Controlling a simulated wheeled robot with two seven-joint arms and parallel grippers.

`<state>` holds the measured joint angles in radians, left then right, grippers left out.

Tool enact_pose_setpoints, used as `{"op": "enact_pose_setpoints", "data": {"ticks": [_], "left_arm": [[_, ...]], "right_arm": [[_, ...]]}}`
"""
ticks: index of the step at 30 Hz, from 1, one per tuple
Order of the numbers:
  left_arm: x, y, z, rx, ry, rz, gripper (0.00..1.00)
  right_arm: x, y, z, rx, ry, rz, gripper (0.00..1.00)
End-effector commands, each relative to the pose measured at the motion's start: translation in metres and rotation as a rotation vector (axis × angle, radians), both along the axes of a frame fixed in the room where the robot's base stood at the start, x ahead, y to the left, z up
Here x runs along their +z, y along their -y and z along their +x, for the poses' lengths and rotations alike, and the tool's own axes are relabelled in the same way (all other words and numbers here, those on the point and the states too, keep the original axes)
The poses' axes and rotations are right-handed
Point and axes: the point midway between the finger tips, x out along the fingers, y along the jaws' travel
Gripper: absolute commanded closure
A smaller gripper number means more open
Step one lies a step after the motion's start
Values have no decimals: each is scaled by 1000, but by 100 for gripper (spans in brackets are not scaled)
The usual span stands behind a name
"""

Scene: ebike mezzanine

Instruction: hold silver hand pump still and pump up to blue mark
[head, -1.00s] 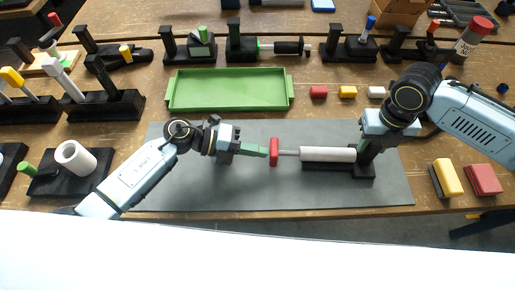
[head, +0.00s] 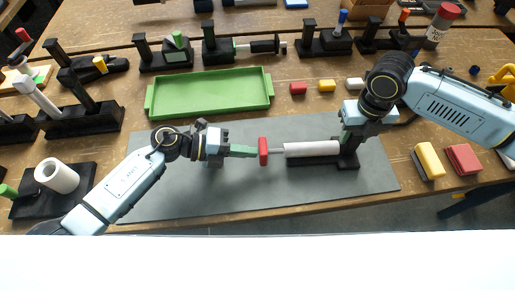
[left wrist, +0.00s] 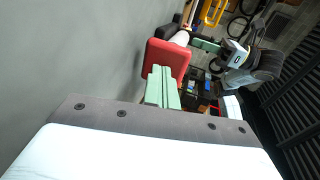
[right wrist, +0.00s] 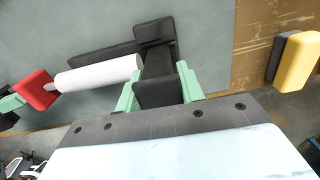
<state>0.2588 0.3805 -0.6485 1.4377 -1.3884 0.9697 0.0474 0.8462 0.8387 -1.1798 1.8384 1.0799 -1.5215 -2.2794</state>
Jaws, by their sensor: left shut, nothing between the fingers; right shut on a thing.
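The silver hand pump (head: 312,149) lies level on its black stand (head: 347,160), barrel pale, with a red handle (head: 263,152) on a thin rod at its left end. A short length of rod shows between handle and barrel. No blue mark can be made out. My left gripper (head: 253,152) is shut and empty, its green fingertips against or very near the handle's outer face. The left wrist view shows these fingertips (left wrist: 160,75) in front of the red handle (left wrist: 168,58). My right gripper (right wrist: 158,92) is shut on the black end block of the stand, at the barrel's right end.
A grey mat (head: 200,195) lies under the pump, with bare room in front. A green tray (head: 210,92) is behind it. Yellow (head: 428,160) and red (head: 463,158) blocks lie right of the mat.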

Motion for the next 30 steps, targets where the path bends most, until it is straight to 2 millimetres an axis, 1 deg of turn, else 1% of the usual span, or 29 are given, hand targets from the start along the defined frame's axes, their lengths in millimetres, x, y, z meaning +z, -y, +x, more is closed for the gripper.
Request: {"op": "enact_pose_setpoints", "data": {"ticks": [1, 6, 9, 13, 15, 19, 30], "left_arm": [[0, -13, 0, 3, 1, 5, 100], [13, -52, -2, 3, 1, 4, 100], [19, -72, -3, 4, 1, 4, 100], [25, -90, -4, 3, 1, 4, 100], [28, -97, -4, 3, 0, 2, 100], [30, -103, -5, 3, 1, 2, 100], [30, -103, -4, 3, 1, 1, 100]], "right_arm": [[0, -2, 0, 3, 0, 4, 82], [0, -1, 0, 2, 0, 2, 82], [0, 0, 0, 1, 0, 0, 82], [0, 1, 0, 0, 0, -1, 82], [0, 1, 0, -1, 0, -2, 82], [0, 1, 0, -1, 0, -3, 82], [0, 2, 1, -2, 1, -4, 82]]}}
